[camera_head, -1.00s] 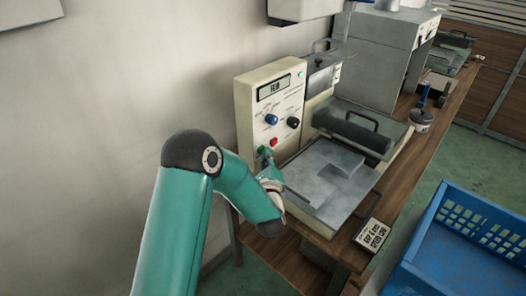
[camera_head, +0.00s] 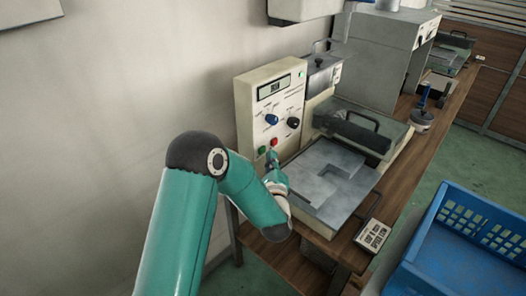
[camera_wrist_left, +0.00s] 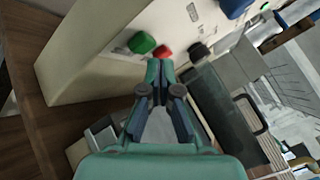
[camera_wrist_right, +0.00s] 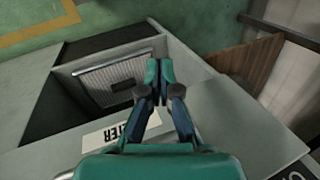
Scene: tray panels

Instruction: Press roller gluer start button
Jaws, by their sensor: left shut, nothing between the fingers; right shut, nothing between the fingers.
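The roller gluer's beige control panel (camera_head: 258,95) carries a display (camera_head: 274,87), a green button (camera_head: 262,150), a red button (camera_head: 273,141), a blue knob (camera_head: 271,119) and a black knob (camera_head: 293,122). My left gripper (camera_head: 271,156) is shut and empty, just in front of the panel's lower edge, beside the green button.
A dark roller (camera_head: 352,133) and a grey stepped plate (camera_head: 328,178) lie right of the panel on the wooden bench (camera_head: 412,170). A blue crate (camera_head: 470,215) stands at right.

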